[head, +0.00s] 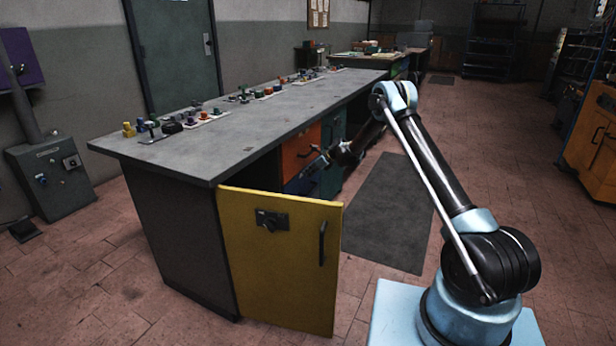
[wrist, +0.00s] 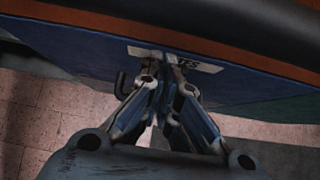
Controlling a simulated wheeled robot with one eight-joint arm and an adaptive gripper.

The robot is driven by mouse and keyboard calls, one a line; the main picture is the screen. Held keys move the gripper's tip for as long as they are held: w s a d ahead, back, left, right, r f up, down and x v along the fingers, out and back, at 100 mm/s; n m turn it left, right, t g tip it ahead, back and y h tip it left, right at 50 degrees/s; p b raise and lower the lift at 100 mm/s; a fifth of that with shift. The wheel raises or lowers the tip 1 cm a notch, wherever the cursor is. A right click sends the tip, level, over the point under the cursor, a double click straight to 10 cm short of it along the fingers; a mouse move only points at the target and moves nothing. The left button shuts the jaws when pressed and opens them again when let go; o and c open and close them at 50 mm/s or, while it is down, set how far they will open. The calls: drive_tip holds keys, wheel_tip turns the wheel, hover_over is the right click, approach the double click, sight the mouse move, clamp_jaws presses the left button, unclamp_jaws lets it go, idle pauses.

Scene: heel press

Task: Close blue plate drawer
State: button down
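The blue plate drawer (head: 297,186) is in the bench front, below an orange drawer; my gripper partly hides it in the head view. In the wrist view its blue front (wrist: 85,52) spans the picture, with a pale label (wrist: 205,66) ending in "TES" and a dark hook-like handle part (wrist: 122,84) left of the fingers. My gripper (head: 317,166) is at the drawer front; in the wrist view its fingertips (wrist: 167,75) are together over the label, with nothing seen between them. Contact with the front is not clear. Any remaining drawer gap is too small to tell.
A yellow cabinet door (head: 285,265) stands swung open in front of the bench's near end. The orange drawer (head: 300,148) is above the blue one, and a teal front (head: 333,135) is to the right. A dark mat (head: 390,215) lies on open floor.

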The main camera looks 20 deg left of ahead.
drive_tip(key=shift+a+r, duration=0.1)
drive_tip(key=shift+a, duration=0.25)
